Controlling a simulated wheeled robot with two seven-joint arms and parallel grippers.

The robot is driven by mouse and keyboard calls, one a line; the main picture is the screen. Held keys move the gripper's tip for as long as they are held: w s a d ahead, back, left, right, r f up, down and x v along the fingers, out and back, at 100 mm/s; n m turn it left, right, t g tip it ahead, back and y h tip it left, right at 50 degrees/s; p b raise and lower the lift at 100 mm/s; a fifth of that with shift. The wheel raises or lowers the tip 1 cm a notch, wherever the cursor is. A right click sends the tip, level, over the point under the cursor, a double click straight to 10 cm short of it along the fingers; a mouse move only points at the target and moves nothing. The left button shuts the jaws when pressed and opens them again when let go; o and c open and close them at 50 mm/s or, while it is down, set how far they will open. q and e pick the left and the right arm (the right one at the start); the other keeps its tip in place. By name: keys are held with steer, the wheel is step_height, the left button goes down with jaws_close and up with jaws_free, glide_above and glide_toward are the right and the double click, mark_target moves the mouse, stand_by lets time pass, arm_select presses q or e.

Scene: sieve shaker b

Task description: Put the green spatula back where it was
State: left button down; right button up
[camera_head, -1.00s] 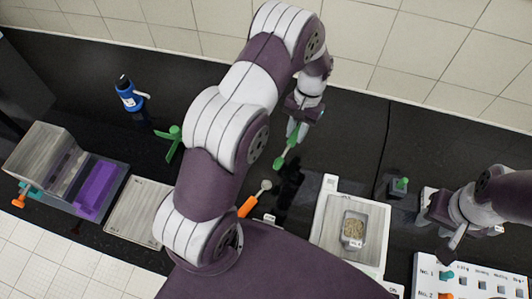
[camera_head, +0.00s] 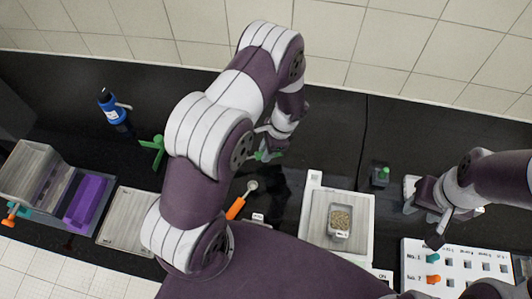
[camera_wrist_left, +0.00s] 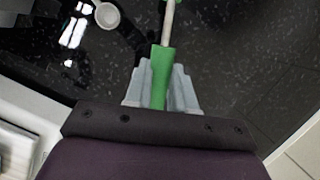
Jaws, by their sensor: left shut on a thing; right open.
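The green spatula (camera_head: 263,156) is in my left gripper (camera_head: 268,148), above the dark bench. In the left wrist view its green handle (camera_wrist_left: 160,76) is between the grey fingers of my left gripper (camera_wrist_left: 162,88), with a pale shaft beyond it. In the head view it is small and partly hidden by the gripper. A green stand (camera_head: 155,150) stands left of it, behind my left arm's edge. My right gripper (camera_head: 422,212) is open and empty at the right, over the bench.
An orange-handled scoop (camera_head: 236,208) lies below my left gripper; its bowl (camera_wrist_left: 106,15) shows in the wrist view. A white balance (camera_head: 357,238) holds a dish of grains (camera_head: 340,220).

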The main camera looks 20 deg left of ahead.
arm_select(q)
step_height(320, 180, down, 4)
steer(key=shift+r+p, duration=0.15)
steer(key=shift+p, duration=0.4)
steer(key=c, duration=1.4)
jaws_free()
steer(key=shift+s+f, duration=0.1)
steer(key=shift+f, duration=0.15)
steer(key=o, duration=0.5)
steer(key=shift+r, duration=0.1)
steer(key=shift+c, duration=0.2)
